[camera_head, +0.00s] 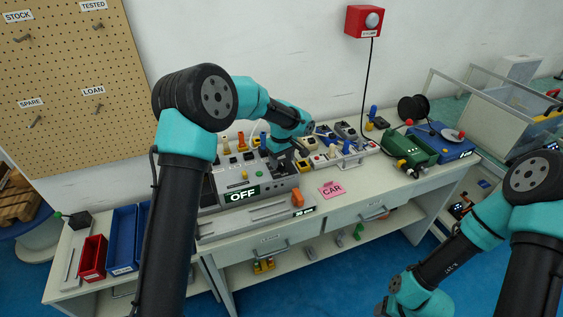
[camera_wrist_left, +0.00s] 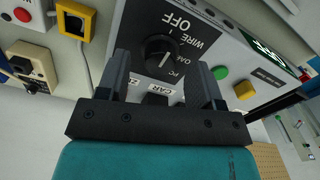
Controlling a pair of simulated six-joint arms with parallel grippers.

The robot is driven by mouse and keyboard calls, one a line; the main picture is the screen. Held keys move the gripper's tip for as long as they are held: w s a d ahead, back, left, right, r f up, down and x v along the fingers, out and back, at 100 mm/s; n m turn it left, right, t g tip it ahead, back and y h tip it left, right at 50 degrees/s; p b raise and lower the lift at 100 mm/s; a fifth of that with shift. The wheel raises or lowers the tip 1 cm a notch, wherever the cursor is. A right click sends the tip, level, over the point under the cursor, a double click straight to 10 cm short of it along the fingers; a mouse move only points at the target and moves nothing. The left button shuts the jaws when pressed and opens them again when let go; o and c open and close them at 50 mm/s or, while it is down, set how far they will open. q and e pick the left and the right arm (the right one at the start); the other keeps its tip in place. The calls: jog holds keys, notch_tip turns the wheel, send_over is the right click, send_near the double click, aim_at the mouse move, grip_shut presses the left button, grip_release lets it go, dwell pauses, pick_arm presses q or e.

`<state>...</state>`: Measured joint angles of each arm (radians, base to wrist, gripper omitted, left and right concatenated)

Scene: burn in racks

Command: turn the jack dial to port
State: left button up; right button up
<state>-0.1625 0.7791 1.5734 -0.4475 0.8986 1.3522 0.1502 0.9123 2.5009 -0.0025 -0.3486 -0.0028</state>
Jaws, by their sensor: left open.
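The jack dial is a round black knob (camera_wrist_left: 160,52) on a dark panel in the left wrist view. Lettering around it includes OFF and WIRE; other labels are partly cut off or hidden. A CAR tag shows below the knob. My left gripper (camera_wrist_left: 162,62) is open, its two fingers on either side of the knob, with gaps visible. In the head view my left gripper (camera_head: 279,162) is over the grey test unit (camera_head: 276,187) and hides the dial. The unit's display (camera_head: 242,195) reads OFF. My right arm is at the lower right; its jaws are not clear.
A green button (camera_wrist_left: 220,72) and a yellow button (camera_wrist_left: 244,90) sit beside the dial. A pink CAR card (camera_head: 332,189) lies on the bench. A green box (camera_head: 412,150) and blue case (camera_head: 445,145) stand right; red (camera_head: 92,258) and blue bins (camera_head: 123,240) stand left.

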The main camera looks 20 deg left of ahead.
pick_arm(q)
jog(key=shift+f, duration=0.65)
jog(key=c, duration=0.9)
